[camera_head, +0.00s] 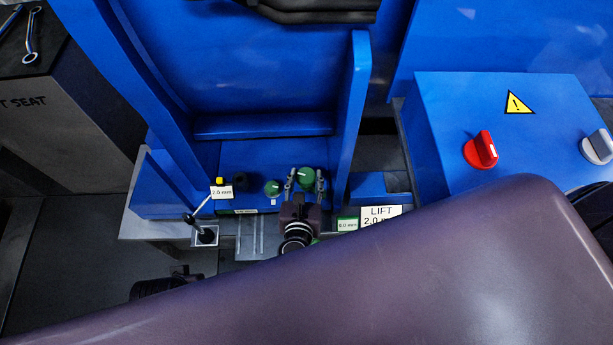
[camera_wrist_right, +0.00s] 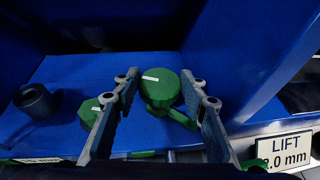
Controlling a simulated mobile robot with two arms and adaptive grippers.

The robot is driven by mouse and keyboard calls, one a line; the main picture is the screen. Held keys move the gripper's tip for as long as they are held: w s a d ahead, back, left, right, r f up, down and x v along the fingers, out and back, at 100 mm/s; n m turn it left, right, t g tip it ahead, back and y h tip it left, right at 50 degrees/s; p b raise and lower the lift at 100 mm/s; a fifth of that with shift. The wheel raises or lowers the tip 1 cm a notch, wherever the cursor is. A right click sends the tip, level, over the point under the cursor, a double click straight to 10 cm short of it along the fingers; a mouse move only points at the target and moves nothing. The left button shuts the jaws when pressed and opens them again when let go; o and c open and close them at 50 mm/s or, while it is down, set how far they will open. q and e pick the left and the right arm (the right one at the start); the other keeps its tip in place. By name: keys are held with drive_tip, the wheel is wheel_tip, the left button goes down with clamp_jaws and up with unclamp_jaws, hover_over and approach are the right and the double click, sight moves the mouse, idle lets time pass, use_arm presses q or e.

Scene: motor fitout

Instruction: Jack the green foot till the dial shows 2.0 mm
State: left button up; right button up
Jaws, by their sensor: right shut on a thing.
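A round green knob (camera_head: 306,177) with a white mark stands on the blue foot plate of the blue machine; it also shows in the right wrist view (camera_wrist_right: 160,78). My right gripper (camera_head: 306,182) has its two fingers on either side of this knob and is shut on it. A second green knob (camera_head: 272,188) stands apart, to the left. A small green-edged readout (camera_head: 347,224) right of the gripper seems to show 0.0 mm. A white card (camera_head: 381,215) reads LIFT 2.0 mm.
Blue upright walls (camera_head: 354,110) rise on both sides of the foot plate. A black cylinder (camera_head: 239,178) and a small white tag (camera_head: 222,192) stand left of the knobs. A blue box (camera_head: 450,130) with a red switch (camera_head: 480,150) is at right. My own arm covers the lower right.

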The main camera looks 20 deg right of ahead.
sight(305, 180)
drive_tip(key=shift+a+m+g+h, duration=0.15)
drive_tip(key=shift+m+g+h, duration=0.35)
drive_tip(key=shift+m+h, duration=0.5)
drive_tip(key=o, duration=0.9)
wheel_tip(305, 180, up, 10)
idle(1.5)
